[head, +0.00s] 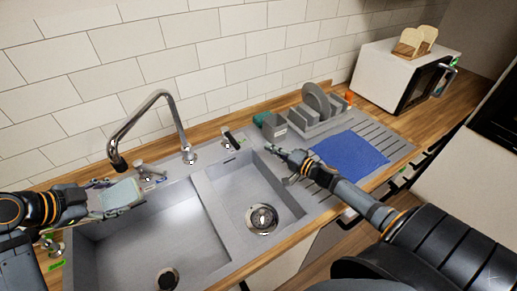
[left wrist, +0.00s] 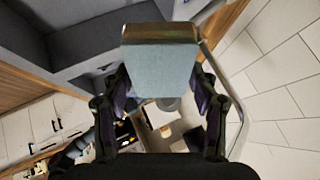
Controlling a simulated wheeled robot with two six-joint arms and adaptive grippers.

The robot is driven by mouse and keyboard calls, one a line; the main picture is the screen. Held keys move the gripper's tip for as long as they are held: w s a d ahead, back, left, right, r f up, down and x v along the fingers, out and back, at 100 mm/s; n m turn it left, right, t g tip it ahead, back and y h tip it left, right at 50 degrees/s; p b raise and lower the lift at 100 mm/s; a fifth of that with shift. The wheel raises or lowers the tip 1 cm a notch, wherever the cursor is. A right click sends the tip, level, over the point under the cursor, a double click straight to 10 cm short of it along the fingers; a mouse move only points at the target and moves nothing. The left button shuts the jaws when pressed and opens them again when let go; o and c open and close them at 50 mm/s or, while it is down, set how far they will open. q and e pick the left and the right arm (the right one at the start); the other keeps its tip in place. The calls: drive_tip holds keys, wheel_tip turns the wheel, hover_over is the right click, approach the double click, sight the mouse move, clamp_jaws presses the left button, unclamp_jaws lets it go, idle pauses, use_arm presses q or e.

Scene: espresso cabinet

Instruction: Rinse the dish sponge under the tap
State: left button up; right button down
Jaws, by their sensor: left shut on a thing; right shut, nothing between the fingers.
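My left gripper (head: 104,197) is shut on the dish sponge (head: 122,194), a pale blue block. In the left wrist view the sponge (left wrist: 160,70) sits between both fingers of the left gripper (left wrist: 160,90) and shows a brownish far edge. No water stream shows at the spout. My right gripper (head: 283,153) is shut and empty above the right rim of the small basin.
A blue cloth (head: 352,151) lies on the ribbed drainboard (head: 394,146). A rack with plates (head: 316,100) stands behind it. A white microwave (head: 386,70) with toast slices (head: 416,40) on top is at the back right. The small basin (head: 236,187) is empty, with a round drain.

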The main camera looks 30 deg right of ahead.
use_arm(q)
drive_tip(key=s+a+p, duration=0.1)
drive_tip(key=s+a, duration=0.2)
drive_tip(key=s, duration=0.3)
idle(0.3)
drive_tip(key=shift+w+a, duration=0.1)
drive_tip(key=shift+w, duration=0.05)
idle(1.0)
drive_tip(key=s+a+r+p, duration=0.2)
drive_tip(key=s+r+p, duration=0.2)
drive_tip(key=p, duration=0.3)
drive_tip(key=shift+s+a, duration=0.25)
idle(0.6)
